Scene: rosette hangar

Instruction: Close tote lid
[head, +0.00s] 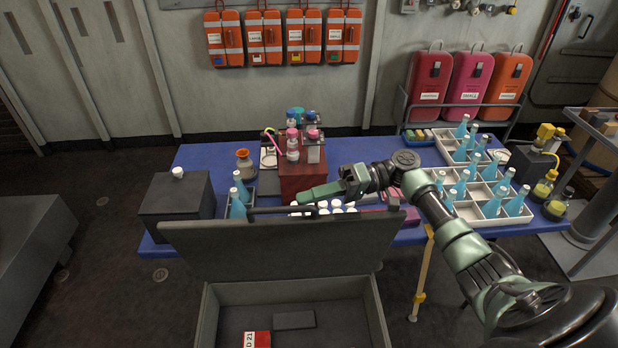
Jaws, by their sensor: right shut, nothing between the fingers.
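The grey tote (209,318) stands in front of the blue table, at the bottom centre of the head view. Its lid (275,250) is hinged at the far side and stands raised, tilted up, with a dark handle bar along its top edge. A dark block and a red and white label show inside the tote. My right gripper (303,199) reaches in from the right and is shut and empty. It is above and beyond the lid's top edge, over the table; I cannot tell whether it touches the lid. My left gripper is not in view.
The blue table (200,157) holds a dark box (177,208), a red box (303,178), white-capped items and white trays (470,209) of blue bottles. Orange cases (263,40) hang on the wall. Open floor lies left of the tote.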

